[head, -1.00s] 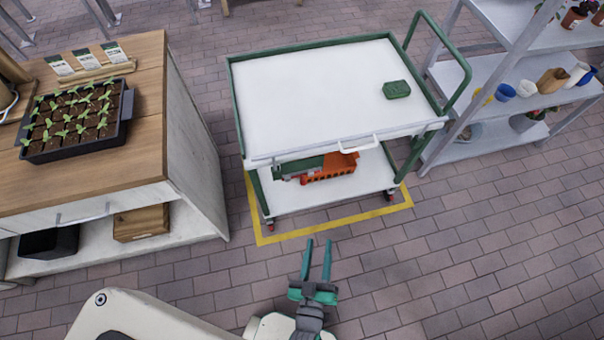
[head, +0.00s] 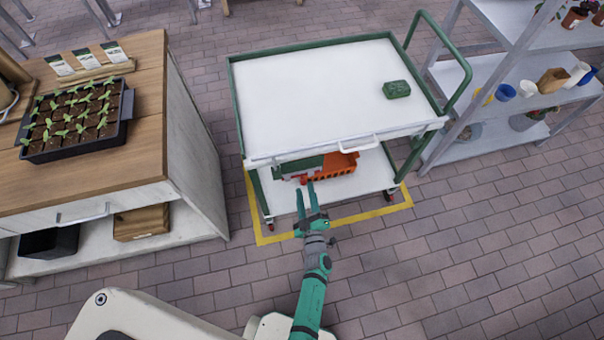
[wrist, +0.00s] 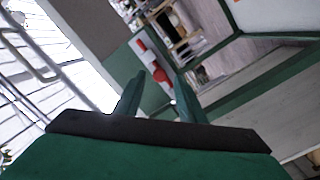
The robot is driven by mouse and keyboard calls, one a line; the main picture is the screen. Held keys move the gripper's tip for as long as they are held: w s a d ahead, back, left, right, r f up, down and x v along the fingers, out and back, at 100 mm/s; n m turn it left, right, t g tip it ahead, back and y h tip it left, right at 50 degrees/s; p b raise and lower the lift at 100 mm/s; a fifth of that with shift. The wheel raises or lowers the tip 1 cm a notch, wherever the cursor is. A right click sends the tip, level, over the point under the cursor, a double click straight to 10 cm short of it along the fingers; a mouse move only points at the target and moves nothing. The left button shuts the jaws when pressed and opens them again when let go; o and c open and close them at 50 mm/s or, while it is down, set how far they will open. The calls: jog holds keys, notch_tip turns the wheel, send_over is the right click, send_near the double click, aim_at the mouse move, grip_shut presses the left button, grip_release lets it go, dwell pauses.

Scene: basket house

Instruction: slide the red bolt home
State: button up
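The red bolt (wrist: 158,75) shows in the wrist view as a small red part with a pale strip on a green panel (wrist: 124,62). It lies beyond the gap between my fingers. In the head view a small red spot (head: 304,180) shows at the front of a grey-green unit on the cart's lower shelf, just past my fingertips. My gripper (head: 306,187) is open and empty at the front edge of that shelf. Its two fingers (wrist: 160,75) are spread apart in the wrist view. I cannot tell how far the bolt is slid.
The cart's white top (head: 310,95) overhangs the lower shelf (head: 365,182). An orange crate (head: 338,165) sits beside the unit. A green block (head: 396,89) lies on the top. A wooden bench (head: 140,110) stands left and a metal rack (head: 480,110) right. Paved floor in front is clear.

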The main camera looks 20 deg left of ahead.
aim_at(303, 179)
jog(key=x, duration=0.8)
grip_shut()
jog(key=shift+d, duration=0.1)
